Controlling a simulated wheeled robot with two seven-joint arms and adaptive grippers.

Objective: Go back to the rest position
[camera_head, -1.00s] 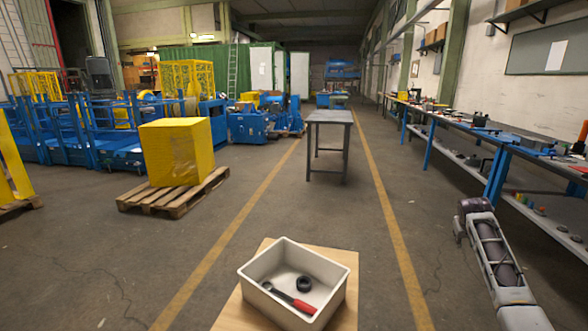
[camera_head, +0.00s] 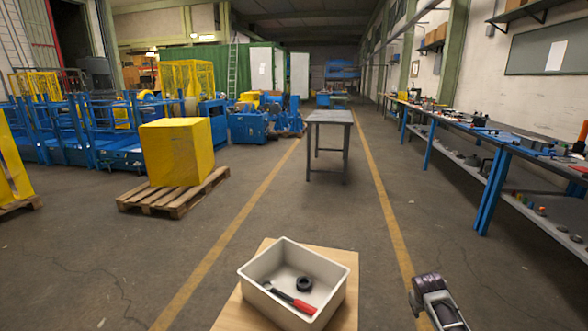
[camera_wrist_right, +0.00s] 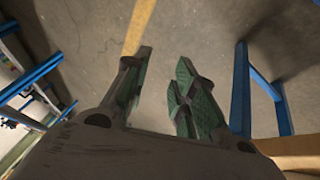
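In the head view a white tray (camera_head: 262,259) stands on a wooden surface (camera_head: 232,310) at the bottom centre. Inside it lie a black ring-shaped part (camera_head: 304,284) and a red-handled tool (camera_head: 298,303). My right arm shows at the bottom right of the head view, clear of the tray, and its fingertips are not visible there. In the right wrist view my right gripper (camera_wrist_right: 161,82) has its two green-padded fingers apart, with bare floor between them. My left gripper is in neither view.
A long blue-legged workbench (camera_head: 487,190) with tools runs along the right wall. A grey table (camera_head: 329,117) stands ahead. A yellow box (camera_head: 176,152) on a wooden pallet (camera_head: 172,200) is at the left.

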